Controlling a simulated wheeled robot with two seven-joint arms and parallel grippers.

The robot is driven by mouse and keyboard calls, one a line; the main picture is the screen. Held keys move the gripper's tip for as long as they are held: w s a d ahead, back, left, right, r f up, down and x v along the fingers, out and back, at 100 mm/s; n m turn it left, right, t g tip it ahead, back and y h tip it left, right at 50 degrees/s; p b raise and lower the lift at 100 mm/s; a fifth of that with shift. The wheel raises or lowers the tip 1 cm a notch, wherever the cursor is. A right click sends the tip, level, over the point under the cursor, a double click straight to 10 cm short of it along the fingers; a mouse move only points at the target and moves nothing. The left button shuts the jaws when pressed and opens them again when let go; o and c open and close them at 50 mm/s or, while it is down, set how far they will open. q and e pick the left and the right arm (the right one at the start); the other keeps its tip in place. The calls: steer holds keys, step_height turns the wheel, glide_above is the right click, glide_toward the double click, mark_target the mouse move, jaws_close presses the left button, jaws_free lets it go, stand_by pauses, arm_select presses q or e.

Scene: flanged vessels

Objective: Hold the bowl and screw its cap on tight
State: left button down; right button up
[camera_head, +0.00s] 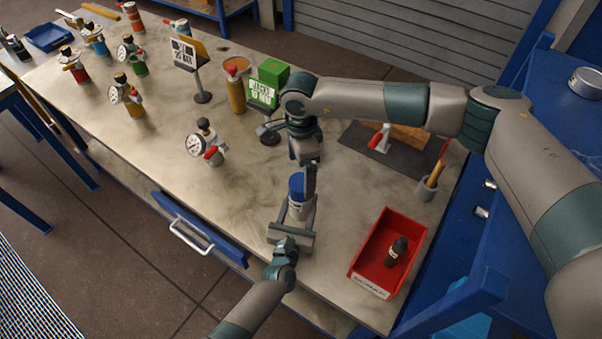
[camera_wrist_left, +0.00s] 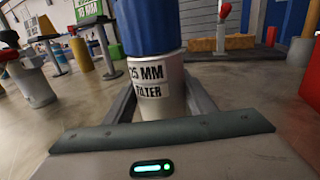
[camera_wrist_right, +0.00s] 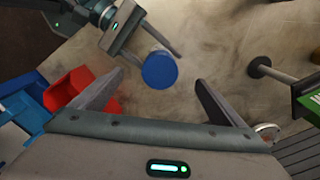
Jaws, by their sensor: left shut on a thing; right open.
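The bowl (camera_head: 297,210) is a silver cylinder standing upright near the table's front edge. In the left wrist view the bowl (camera_wrist_left: 158,98) has a white label reading "FILTER". The blue cap (camera_head: 297,183) sits on top of it; I cannot tell how tight it is. My left gripper (camera_head: 296,220) is shut on the bowl, one finger on each side. My right gripper (camera_head: 309,178) points down, open, just above and beside the cap. In the right wrist view the cap (camera_wrist_right: 159,70) shows between the spread fingertips, not visibly touching them.
A red bin (camera_head: 376,262) with a dark bottle (camera_head: 397,252) stands to the right. A gauge fitting (camera_head: 204,143) stands to the left. Bare tabletop lies between.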

step_height(320, 180, up, 10)
steer(key=shift+f, duration=0.25)
arm_select(q)
steer(key=c, duration=0.7)
jaws_free()
steer(key=shift+s+a+f, duration=0.1)
steer(key=shift+s+a, duration=0.1)
steer(key=shift+s, duration=0.5)
steer(key=b+v, duration=0.5)
steer(key=v, duration=0.9)
steer(key=shift+s+f, duration=0.1)
steer(key=shift+s, duration=0.05)
arm_select(e)
step_height(320, 180, down, 5)
steer(key=shift+f, duration=0.1)
arm_select(q)
steer(key=shift+s+a+r+b, duration=0.1)
steer(key=shift+s+b, duration=0.05)
steer(key=shift+s, duration=0.25)
steer(key=shift+s+a+r+b, duration=0.1)
steer(key=shift+s+b, duration=0.05)
steer(key=shift+s, duration=0.25)
arm_select(e)
steer(key=shift+f, duration=0.2)
